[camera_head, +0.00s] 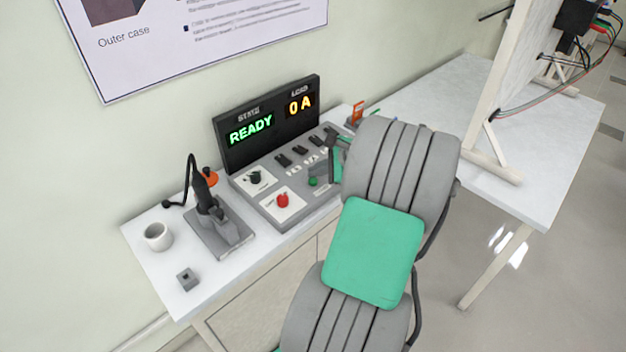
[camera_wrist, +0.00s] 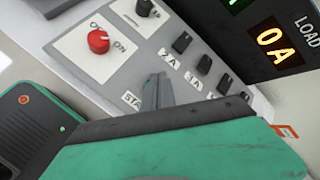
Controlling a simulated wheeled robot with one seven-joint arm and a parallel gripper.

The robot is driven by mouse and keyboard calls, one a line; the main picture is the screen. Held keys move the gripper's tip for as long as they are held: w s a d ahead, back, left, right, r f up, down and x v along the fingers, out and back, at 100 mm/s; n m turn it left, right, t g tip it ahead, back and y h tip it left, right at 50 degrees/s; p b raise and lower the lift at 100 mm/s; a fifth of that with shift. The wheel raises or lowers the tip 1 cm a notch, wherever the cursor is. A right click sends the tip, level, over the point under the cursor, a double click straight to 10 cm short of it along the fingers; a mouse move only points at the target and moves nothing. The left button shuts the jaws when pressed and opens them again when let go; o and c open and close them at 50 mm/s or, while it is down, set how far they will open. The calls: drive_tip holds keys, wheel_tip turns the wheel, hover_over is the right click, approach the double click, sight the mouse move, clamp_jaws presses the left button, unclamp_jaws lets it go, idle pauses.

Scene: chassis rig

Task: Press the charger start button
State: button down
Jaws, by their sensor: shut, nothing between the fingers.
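The charger panel (camera_head: 245,187) stands on the white bench, its display (camera_head: 265,125) reading READY and 0 A. A small green button (camera_head: 313,181) shows on the panel's lower right in the head view. My gripper (camera_head: 332,168) is over the panel's right part, beside the green button. In the wrist view my gripper's fingers (camera_wrist: 158,92) are together and empty, pointing at the panel. I cannot tell whether they touch it.
A red rotary knob (camera_head: 282,200), a black knob (camera_head: 256,177) and several black switches (camera_head: 300,150) are close to the fingers. Left of the panel stand a tool on a grey base (camera_head: 220,235), a white cup (camera_head: 158,236) and a small grey block (camera_head: 187,279).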

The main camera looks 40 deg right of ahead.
sight(316, 181)
drive_tip(key=shift+f, duration=0.3)
drive_tip(key=shift+f, duration=0.5)
idle(0.4)
drive_tip(key=shift+r, duration=0.15)
drive_tip(key=shift+r+p, duration=0.75)
drive_tip(key=shift+p, duration=0.45)
wheel_tip(316, 181, up, 5)
drive_tip(key=p, duration=0.5)
drive_tip(key=shift+r, duration=0.1)
